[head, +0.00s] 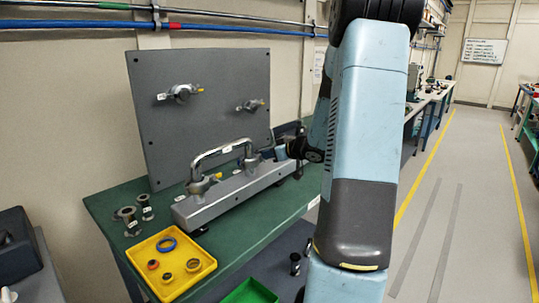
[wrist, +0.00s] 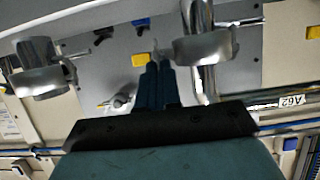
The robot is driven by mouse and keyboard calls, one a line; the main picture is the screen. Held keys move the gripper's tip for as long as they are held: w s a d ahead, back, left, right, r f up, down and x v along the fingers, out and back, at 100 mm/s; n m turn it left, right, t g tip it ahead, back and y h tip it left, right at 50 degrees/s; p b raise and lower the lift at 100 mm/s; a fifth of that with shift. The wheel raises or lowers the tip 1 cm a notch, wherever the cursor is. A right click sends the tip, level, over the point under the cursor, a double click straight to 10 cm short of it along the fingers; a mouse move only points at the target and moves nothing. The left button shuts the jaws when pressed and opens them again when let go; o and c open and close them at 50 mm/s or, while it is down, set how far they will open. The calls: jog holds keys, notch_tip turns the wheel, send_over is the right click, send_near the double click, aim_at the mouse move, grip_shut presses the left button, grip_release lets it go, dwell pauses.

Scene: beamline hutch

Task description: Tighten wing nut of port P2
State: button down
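A grey beam-like block (head: 235,190) lies on the green bench in the head view, with a bent metal pipe (head: 222,150) joining two clamped ports on its top. My gripper (head: 281,152) is by the far clamp, partly hidden by my arm. In the wrist view my gripper (wrist: 154,66) has its dark fingers close together, between two metal clamps (wrist: 42,72) (wrist: 205,46). A small yellow piece (wrist: 142,60) shows beside the tips; contact is unclear. I cannot read which port is P2.
A yellow tray (head: 193,259) with rings is at the front. Metal fittings (head: 128,218) stand at the left. The aisle (head: 440,220) at right is clear.

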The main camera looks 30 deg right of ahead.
jog(key=shift+d, duration=0.15)
jog(key=shift+w+d+f+m+t+y, duration=0.1)
jog(key=shift+d+f+m+t+y, duration=0.4)
jog(key=shift+m+y, duration=1.9)
jog(key=shift+w+d+f+m+t+y, duration=0.2)
jog(key=shift+f+m+t, duration=0.6)
jog(key=shift+m, duration=3.65)
jog(key=shift+s+d+f+m+t+y, duration=0.1)
jog(key=shift+d+f+m+t+y, duration=0.25)
jog(key=shift+f+m+y, duration=1.95)
notch_tip(320, 180, up, 3)
jog(key=m+h, duration=0.1)
jog(key=m, duration=0.1)
jog(key=shift+a+m+h, duration=0.1)
jog(key=shift+m+h, duration=0.25)
jog(key=shift+h, duration=0.05)
jog(key=c, duration=1.6)
grip_release()
jog(key=shift+w, duration=0.1)
